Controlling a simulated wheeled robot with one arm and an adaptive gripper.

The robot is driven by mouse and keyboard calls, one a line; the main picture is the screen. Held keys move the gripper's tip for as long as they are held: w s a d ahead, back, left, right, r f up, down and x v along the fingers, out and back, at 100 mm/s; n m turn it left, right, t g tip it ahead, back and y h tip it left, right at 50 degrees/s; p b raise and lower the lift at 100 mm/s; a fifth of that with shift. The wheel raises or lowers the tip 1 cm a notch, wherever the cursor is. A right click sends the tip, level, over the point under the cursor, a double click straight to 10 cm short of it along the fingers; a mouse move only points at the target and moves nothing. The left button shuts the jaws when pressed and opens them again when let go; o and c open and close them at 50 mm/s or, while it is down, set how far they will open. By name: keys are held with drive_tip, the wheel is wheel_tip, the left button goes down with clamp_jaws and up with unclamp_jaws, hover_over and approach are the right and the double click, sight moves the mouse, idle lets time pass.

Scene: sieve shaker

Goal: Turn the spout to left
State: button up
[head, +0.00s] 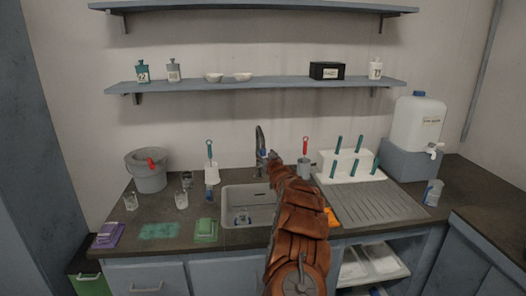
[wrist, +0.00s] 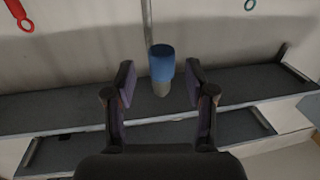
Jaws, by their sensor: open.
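The sink's tap has a curved grey spout (head: 260,137) rising behind the basin (head: 249,208). In the wrist view, a thin grey upright pipe (wrist: 147,25) stands behind a blue-ended cylinder (wrist: 161,62), which looks like the spout's end. My gripper (wrist: 159,78) is open, with one dark finger on each side of this cylinder and a visible gap at both sides. In the head view, my brown-covered arm reaches over the front of the counter, and my gripper (head: 272,159) is close to the tap, small and hard to make out.
A red-handled tool (head: 305,146) stands just right of the tap. A white rack with teal handles (head: 357,143) is farther right, and a teal-handled brush (head: 209,150) is left. A grey bucket (head: 150,176) is farther left. A shelf (head: 250,83) hangs above.

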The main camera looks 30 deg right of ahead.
sight(264, 153)
drive_tip(key=shift+w+d+r, duration=0.1)
drive_tip(key=shift+w+r, duration=0.05)
drive_tip(key=shift+w, duration=0.45)
drive_tip(key=shift+w+d+p, duration=0.15)
drive_tip(key=shift+w+p, duration=0.1)
drive_tip(key=shift+p, duration=0.15)
drive_tip(key=shift+w+r, duration=0.1)
drive_tip(key=shift+w, duration=0.35)
drive_tip(key=shift+w+f+p, duration=0.2)
drive_tip(key=shift+w+p, duration=0.15)
drive_tip(key=shift+w, duration=0.05)
clamp_jaws()
